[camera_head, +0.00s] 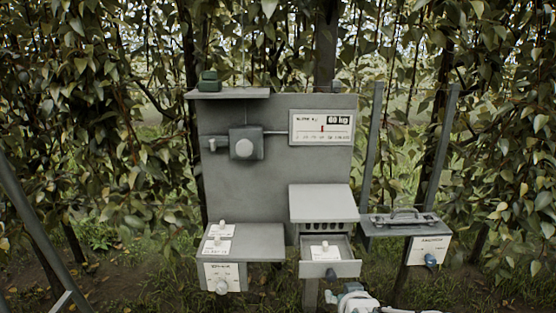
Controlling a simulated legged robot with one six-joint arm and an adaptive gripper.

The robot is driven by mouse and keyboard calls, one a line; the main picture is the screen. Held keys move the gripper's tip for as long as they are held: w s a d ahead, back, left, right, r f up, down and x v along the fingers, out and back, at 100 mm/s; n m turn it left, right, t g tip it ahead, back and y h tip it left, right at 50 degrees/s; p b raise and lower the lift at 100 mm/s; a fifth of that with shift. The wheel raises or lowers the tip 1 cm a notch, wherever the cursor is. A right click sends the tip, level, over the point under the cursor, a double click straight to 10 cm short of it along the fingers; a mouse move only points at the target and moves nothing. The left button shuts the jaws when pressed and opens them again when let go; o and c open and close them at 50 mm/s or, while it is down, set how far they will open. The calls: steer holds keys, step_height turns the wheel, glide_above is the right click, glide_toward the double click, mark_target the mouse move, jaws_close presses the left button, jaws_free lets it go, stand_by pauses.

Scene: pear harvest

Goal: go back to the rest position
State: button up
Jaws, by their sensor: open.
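My gripper (338,292) is at the bottom edge, just below and in front of the small grey drawer (330,269). It is open, and nothing shows between its fingers. It is small in the view, and part of my white arm behind it is cut off by the frame. The drawer stands out under a light grey hood (323,203) and has a white label with a small knob inside it. I cannot tell whether my gripper touches the drawer front.
A left box (259,243) and a right box with a handle (385,228) flank the drawer. Leafy trees and metal poles stand around.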

steer(key=s+r+g, duration=0.3)
steer(key=s+r, duration=0.1)
steer(key=s, duration=0.6)
steer(key=s+r+g, duration=0.2)
steer(key=s+r, duration=0.1)
steer(key=s, duration=0.7)
steer(key=shift+s+d+r+m+g, duration=0.3)
steer(key=shift+s+d+r+g, duration=0.05)
steer(key=shift+d+g, duration=0.1)
